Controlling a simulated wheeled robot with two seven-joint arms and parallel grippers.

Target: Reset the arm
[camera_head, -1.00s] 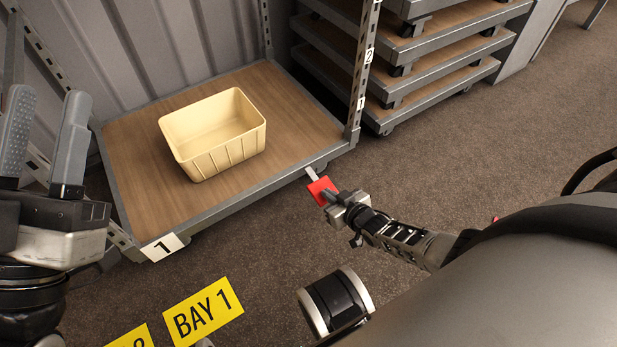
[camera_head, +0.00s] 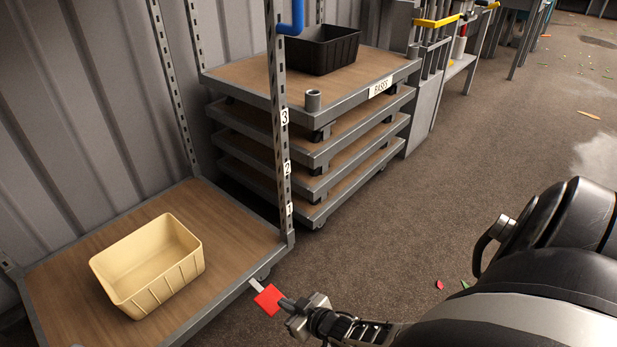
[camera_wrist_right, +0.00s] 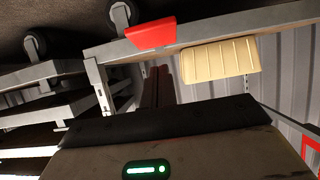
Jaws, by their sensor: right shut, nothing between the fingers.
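My right gripper (camera_head: 287,303) is low in the head view, its thin dark fingers shut and empty. A red plate (camera_head: 267,299) with a pale tip sits just past the fingertips, beside the near corner of the low wooden trolley (camera_head: 236,222); I cannot tell whether the fingers touch it. In the right wrist view the shut fingers (camera_wrist_right: 157,88) point towards the red plate (camera_wrist_right: 150,34) at the trolley's grey rim. My large dark arm fills the lower right of the head view. My left gripper is not in view.
A cream bin (camera_head: 150,265) stands on the low trolley and also shows in the wrist view (camera_wrist_right: 219,58). An upright post (camera_head: 281,130) rises at the trolley's corner. Behind it, stacked trolleys (camera_head: 340,110) carry a black crate (camera_head: 322,50). Open floor (camera_head: 430,190) lies to the right.

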